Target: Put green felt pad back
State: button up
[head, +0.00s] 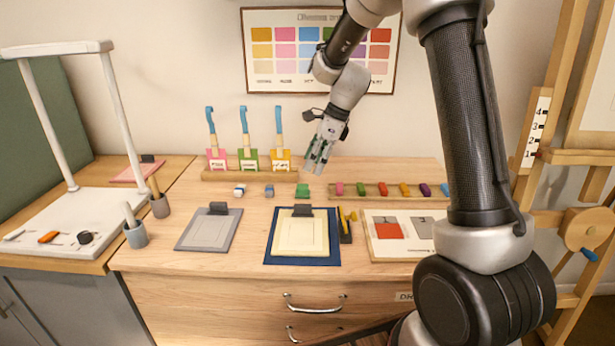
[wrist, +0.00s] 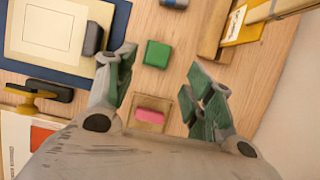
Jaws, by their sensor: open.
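A small green block (head: 302,190), which looks like the green felt pad, lies loose on the table, left of the wooden rack (head: 375,197). It also shows in the wrist view (wrist: 157,54), lying flat on the wood. My gripper (head: 316,166) is open and empty, pointing down above the table behind the green block. In the wrist view its fingers (wrist: 163,90) are spread wide, with the green block beyond the tips and touching neither. The rack holds a row of coloured pads, with a pink one (head: 339,188) at its left end. In the wrist view my gripper hides most of the rack.
A blue block (head: 269,191) and a blue-white block (head: 239,190) lie to the left. Brushes stand in a holder (head: 250,175) behind. A navy board with cream paper (head: 303,258) lies in front, a grey clipboard (head: 208,240) beside it. A swatch board (head: 372,251) lies right.

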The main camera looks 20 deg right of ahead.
jog(key=s+d+r+n+t+h, duration=0.1)
jog(key=s+d+r+n, duration=0.2)
jog(key=s+r+n, duration=0.4)
jog(key=s+d+r+n+h, duration=0.1)
jog(key=s+d+r+n, duration=0.2)
jog(key=s+r, duration=0.45)
jog(key=s+d+f+n+t+h, duration=0.1)
jog(key=s+d+n, duration=0.1)
jog(key=s+n, duration=0.3)
jog(key=s+d+f+n+h, duration=0.1)
jog(key=s+d+n, duration=0.2)
jog(key=s, duration=1)
jog(key=n, duration=0.3)
jog(key=shift+s+d+n+t, duration=0.3)
jog(key=shift+t, duration=0.1)
jog(key=shift+f, duration=0.1)
